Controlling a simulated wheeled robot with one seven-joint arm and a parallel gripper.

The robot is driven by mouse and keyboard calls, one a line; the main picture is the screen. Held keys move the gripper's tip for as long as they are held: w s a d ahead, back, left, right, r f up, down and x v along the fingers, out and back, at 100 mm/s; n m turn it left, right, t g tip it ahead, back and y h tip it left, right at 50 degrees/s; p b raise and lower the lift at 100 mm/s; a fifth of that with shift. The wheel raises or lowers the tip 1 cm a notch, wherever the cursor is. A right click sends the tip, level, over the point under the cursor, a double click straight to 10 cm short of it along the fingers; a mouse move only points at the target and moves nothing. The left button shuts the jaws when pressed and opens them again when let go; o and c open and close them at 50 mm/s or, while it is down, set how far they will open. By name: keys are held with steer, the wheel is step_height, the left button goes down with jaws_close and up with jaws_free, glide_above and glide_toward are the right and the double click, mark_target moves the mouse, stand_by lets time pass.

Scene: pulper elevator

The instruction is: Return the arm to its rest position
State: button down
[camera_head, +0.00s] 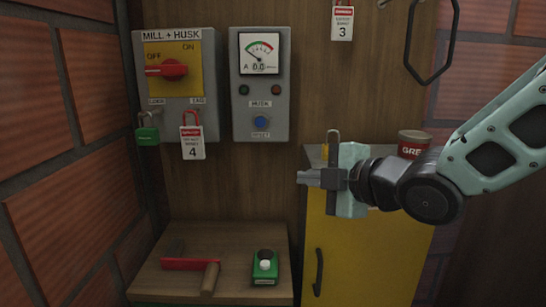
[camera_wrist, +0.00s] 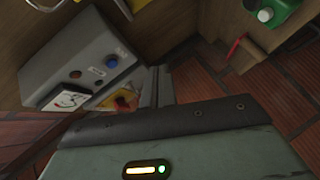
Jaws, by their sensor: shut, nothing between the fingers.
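My arm (camera_head: 505,145) reaches in from the right in the head view. My gripper (camera_head: 300,178) points left, in front of the yellow cabinet and below the meter box. Its fingers are together with nothing between them, and it appears apart from the panels. In the wrist view my gripper's body fills the lower middle, with its dark fingers (camera_wrist: 162,86) beyond it. The grey meter box (camera_wrist: 85,55) shows left of the fingers in that view.
The switch box (camera_head: 175,85) has its red handle toward OFF; a green padlock (camera_head: 147,135) and tag 4 (camera_head: 192,142) hang below. The meter box (camera_head: 261,85) is beside it. The bench (camera_head: 225,238) bears a green lock-like item (camera_head: 265,268). A red can (camera_head: 413,144) stands behind my wrist.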

steer(key=s+d+f+m+g+h, duration=0.2)
steer(key=s+f+m+g+h, duration=0.1)
steer(key=s, duration=0.5)
steer(key=s+d+f+m+g+h, duration=0.1)
steer(key=s+f+m+g+h, duration=0.1)
steer(key=s+f+m+g, duration=0.2)
steer(key=s+d+f+m+g+h, duration=0.2)
steer(key=s+f+m, duration=0.4)
steer(key=s, duration=0.7)
steer(key=shift+d+f+m+g+h, duration=0.2)
steer(key=shift+d+m+g+h, duration=0.15)
steer(key=shift+m+g+h, duration=0.65)
steer(key=shift+n, duration=0.3)
